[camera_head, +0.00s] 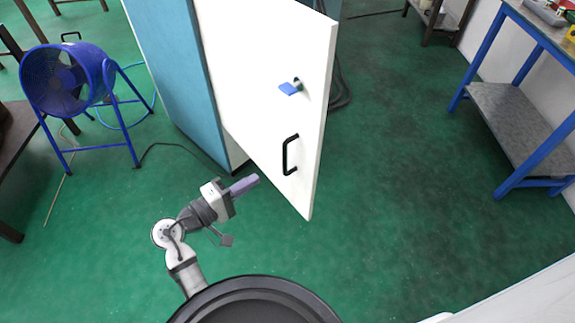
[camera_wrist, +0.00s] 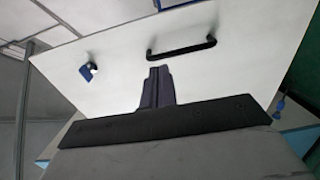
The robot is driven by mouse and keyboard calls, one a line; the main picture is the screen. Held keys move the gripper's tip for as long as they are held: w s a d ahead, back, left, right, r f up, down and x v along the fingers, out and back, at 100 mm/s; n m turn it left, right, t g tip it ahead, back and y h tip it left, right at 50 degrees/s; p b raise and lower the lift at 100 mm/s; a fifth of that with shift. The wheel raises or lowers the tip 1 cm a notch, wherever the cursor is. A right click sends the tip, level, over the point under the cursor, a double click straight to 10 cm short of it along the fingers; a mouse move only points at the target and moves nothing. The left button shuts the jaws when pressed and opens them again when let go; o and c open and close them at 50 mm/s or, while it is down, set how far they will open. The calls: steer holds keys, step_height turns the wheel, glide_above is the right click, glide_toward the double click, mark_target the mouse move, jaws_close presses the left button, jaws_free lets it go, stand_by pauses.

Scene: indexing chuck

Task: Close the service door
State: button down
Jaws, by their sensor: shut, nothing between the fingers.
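The white service door (camera_head: 262,90) stands swung open from the blue cabinet (camera_head: 180,75). It carries a black bar handle (camera_head: 290,155) and, above that, a blue latch lever (camera_head: 290,88). My gripper (camera_head: 256,180) is shut and empty, to the left of the door's lower part and the handle. In the wrist view the gripper fingers (camera_wrist: 157,72) are together in front of the white door panel (camera_wrist: 120,90). The black handle (camera_wrist: 182,48) lies just beyond and to the right of the fingertips, apart from them. The blue latch (camera_wrist: 87,72) is to the left.
A blue fan (camera_head: 68,80) on a stand is at the left, with cables on the floor. A blue-framed workbench (camera_head: 515,110) is at the right. The green floor (camera_head: 400,150) between the door and the workbench is clear.

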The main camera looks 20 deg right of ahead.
steer(key=p, duration=0.4)
glide_toward(306, 152)
steer(key=shift+g, duration=0.3)
steer(key=x, duration=0.7)
steer(key=shift+a, duration=0.1)
